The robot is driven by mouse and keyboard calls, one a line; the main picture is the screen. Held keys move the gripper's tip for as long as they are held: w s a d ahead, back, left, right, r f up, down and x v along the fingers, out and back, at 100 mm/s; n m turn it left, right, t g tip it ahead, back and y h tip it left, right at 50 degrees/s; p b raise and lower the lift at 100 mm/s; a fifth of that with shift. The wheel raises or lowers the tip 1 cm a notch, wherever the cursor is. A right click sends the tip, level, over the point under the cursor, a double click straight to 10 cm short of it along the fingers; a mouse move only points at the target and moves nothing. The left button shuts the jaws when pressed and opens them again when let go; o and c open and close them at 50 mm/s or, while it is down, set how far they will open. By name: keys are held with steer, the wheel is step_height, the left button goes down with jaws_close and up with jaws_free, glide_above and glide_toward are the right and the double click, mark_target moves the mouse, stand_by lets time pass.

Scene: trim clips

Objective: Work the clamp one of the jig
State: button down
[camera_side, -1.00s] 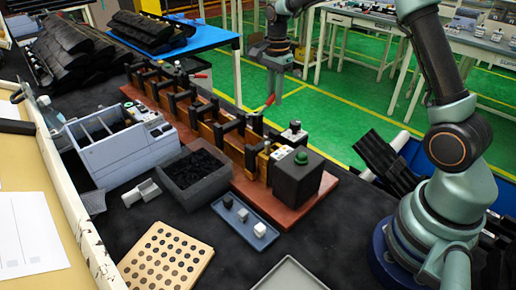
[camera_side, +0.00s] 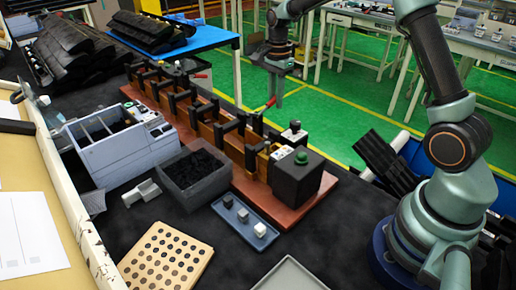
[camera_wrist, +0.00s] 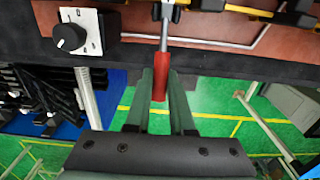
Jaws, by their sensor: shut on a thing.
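The jig is a long row of black frames and brown blocks on a red-brown base (camera_side: 285,213). A clamp handle with a red grip (camera_side: 271,102) sticks out from its far side, over the green floor. My gripper (camera_side: 277,97) reaches down there and is shut on this red grip. In the wrist view the red grip (camera_wrist: 160,84) lies between my two green-grey fingers (camera_wrist: 161,95), and its metal rod runs up to the jig. A second red-tipped handle (camera_side: 200,75) shows farther along the jig. The clamp's jaw end is hidden in the side view.
A dark box with a green button (camera_side: 302,157) stands at the jig's near end. A black knob on a white plate (camera_side: 294,130) is beside it. A dark bin (camera_side: 205,190), blue tray (camera_side: 232,222) and perforated board (camera_side: 165,258) stand in front.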

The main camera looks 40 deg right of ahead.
steer(key=shift+f, duration=1.15)
stand_by(0.4)
steer(key=shift+a+f, duration=0.1)
steer(key=shift+f, duration=0.7)
stand_by(0.6)
steer(key=shift+a+f, duration=0.1)
steer(key=shift+f, duration=0.2)
steer(key=c, duration=0.8)
jaws_free()
